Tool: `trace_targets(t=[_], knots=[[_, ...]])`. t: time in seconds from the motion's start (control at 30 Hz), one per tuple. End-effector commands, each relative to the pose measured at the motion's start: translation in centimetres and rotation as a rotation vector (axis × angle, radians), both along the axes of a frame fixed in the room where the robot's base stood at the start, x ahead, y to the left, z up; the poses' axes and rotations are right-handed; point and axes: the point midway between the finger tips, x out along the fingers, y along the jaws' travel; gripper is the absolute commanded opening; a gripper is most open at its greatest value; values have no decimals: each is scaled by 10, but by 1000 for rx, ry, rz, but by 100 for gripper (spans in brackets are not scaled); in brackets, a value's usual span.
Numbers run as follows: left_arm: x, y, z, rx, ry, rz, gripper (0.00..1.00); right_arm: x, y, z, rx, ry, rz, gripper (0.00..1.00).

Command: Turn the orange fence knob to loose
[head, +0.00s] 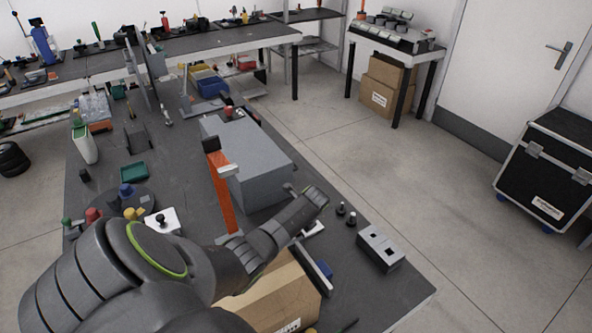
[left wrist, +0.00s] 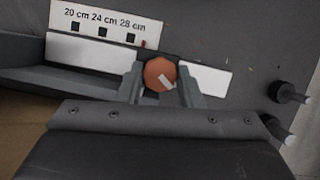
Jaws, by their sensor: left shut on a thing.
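The orange knob (left wrist: 157,71) is round with a short white mark on its face, slanted toward the lower right. It shows in the left wrist view, between white strips on the dark surface. My left gripper (left wrist: 162,90) has one finger on each side of the knob and is shut on it. In the head view my left arm reaches across the bench, and its wrist hides the knob and fingertips. A white label (left wrist: 105,24) reading 20 cm, 24 cm and 28 cm lies above left of the knob. My right gripper is not in view.
A grey box-shaped machine (head: 255,160) stands on the bench beside an upright orange bar (head: 221,195). A cardboard box (head: 285,297) is below my arm. Two dark pegs (head: 346,214) and a grey block with square holes (head: 380,248) are to the right.

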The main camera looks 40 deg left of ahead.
Motion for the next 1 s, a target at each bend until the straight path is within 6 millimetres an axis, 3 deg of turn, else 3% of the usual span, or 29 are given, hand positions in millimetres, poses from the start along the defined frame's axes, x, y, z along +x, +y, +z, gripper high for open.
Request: trace_targets(t=[0.5,1.0], knots=[[3,1,1,2,-2,336,10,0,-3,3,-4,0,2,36],[3,1,1,1,-3,397,10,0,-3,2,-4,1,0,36]])
